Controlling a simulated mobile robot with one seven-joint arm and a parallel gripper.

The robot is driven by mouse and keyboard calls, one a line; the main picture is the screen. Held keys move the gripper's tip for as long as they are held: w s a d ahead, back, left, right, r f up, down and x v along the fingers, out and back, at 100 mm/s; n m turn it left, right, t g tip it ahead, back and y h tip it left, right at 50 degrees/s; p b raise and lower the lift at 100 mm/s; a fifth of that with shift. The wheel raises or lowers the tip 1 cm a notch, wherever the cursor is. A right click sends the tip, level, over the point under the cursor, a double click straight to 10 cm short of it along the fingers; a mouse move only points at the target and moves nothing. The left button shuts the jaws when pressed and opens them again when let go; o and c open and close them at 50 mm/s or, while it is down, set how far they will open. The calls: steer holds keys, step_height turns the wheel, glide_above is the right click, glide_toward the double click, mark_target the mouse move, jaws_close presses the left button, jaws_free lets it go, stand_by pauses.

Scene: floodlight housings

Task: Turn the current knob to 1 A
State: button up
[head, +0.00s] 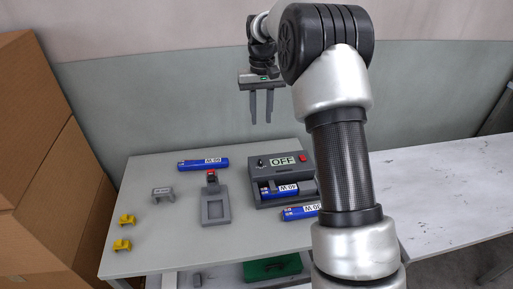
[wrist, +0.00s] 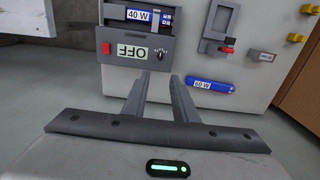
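The grey test unit (head: 298,176) stands at the back right of the left table. Its sloped panel has a dark current knob (head: 261,162), an OFF display (head: 282,160) and a red button (head: 303,157). The wrist view shows the knob (wrist: 161,54) beside the OFF display (wrist: 131,51), with the red button (wrist: 106,48) on the other side. The knob's scale is too small to read. My gripper (head: 261,121) is open and empty, fingers pointing down, above and apart from the unit. In the wrist view the knob lies just beyond the fingertips (wrist: 160,77).
A blue 40 W module (wrist: 138,14) lies in the unit. A blue 60 W module (wrist: 210,86) lies beside it; another (head: 300,212) lies in front. Cardboard boxes (head: 40,150) border the table.

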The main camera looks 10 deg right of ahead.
mark_target(260, 161)
step_height(260, 161, down, 18)
steer(key=shift+w+r+b, duration=0.1)
steer(key=shift+b, duration=0.4)
jaws_close()
